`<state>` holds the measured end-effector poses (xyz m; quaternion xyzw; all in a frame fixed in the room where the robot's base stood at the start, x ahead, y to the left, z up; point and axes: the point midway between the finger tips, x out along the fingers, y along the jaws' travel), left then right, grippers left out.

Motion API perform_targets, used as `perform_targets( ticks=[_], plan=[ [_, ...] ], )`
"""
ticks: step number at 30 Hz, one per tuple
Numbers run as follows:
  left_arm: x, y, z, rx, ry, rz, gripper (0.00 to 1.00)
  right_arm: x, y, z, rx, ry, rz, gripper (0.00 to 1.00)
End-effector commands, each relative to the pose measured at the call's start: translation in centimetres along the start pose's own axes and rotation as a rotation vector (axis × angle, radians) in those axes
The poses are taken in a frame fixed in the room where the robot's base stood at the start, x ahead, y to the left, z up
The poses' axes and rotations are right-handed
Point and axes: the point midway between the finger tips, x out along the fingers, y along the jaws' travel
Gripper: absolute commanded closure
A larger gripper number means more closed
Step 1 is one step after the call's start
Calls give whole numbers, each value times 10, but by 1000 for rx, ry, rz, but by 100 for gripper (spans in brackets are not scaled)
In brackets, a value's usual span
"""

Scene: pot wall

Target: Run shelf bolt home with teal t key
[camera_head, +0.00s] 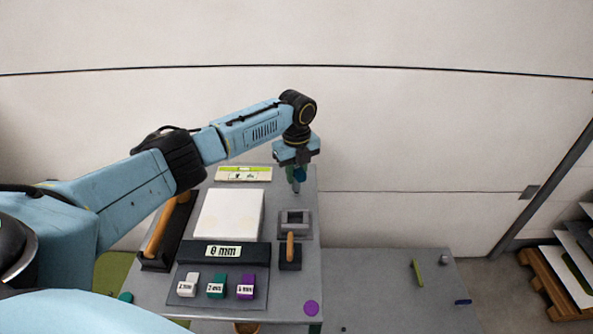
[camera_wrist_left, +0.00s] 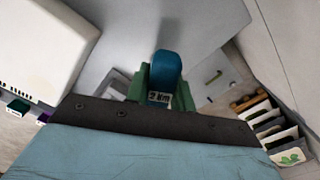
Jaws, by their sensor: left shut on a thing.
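My left gripper (camera_head: 297,164) is above the far right corner of the grey table, pointing down. It is shut on a teal tool (camera_head: 299,175), which I take to be the teal T key. A grey tip shows below the tool. I cannot make out the shelf bolt, nor whether the tip touches anything. My right gripper is not in view.
The table (camera_head: 160,285) holds a white panel (camera_head: 231,214), a "0 mm" display (camera_head: 222,251), labelled white (camera_head: 188,285), teal (camera_head: 217,286) and purple (camera_head: 246,287) blocks, a grey square frame (camera_head: 294,222) and a wooden-handled tool (camera_head: 290,248). A pale wall stands behind.

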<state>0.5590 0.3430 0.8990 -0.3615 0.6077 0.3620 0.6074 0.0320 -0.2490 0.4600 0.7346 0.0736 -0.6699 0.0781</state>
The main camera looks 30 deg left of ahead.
Motion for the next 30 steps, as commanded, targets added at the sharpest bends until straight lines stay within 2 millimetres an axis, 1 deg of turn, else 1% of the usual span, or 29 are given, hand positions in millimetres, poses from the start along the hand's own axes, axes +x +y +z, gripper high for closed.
perform_targets(
  ticks=[10,21,30],
  plan=[
    [0,0,0,1,0,-1,100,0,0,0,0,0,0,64],
    [-1,-1,0,1,0,-1,100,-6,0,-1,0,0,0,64],
    [0,-1,0,1,0,-1,100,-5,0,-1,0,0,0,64]
  ],
)
